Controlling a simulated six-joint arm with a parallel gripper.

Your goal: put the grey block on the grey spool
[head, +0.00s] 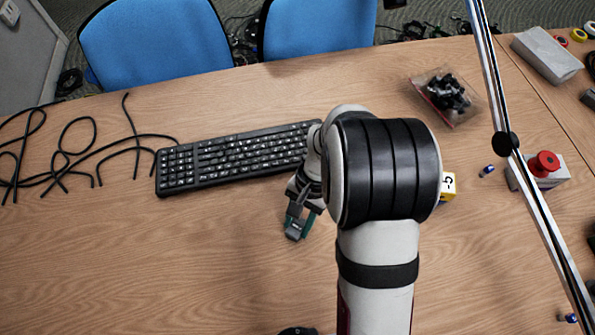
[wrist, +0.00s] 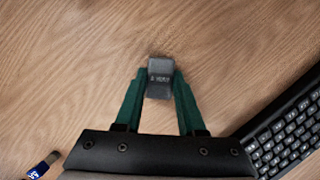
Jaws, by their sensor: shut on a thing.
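My gripper (head: 298,225) is over the bare table just below the keyboard in the head view. Its green fingers (wrist: 160,88) are shut on the grey block (wrist: 160,70) in the wrist view, one finger on each side. The block is a small dark grey piece with faint print on its face. In the head view the block (head: 294,233) shows at the fingertips, small and partly covered. Its height over the table is hard to tell. I cannot make out the grey spool for certain; a dark rounded thing (head: 298,331) is cut off by the bottom edge.
A black keyboard (head: 235,157) lies behind my gripper. Black cables (head: 75,150) spread at the left. A yellow block (head: 448,184), a battery (head: 487,170) and a red button box (head: 543,165) are at the right. The front left of the table (head: 140,270) is clear.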

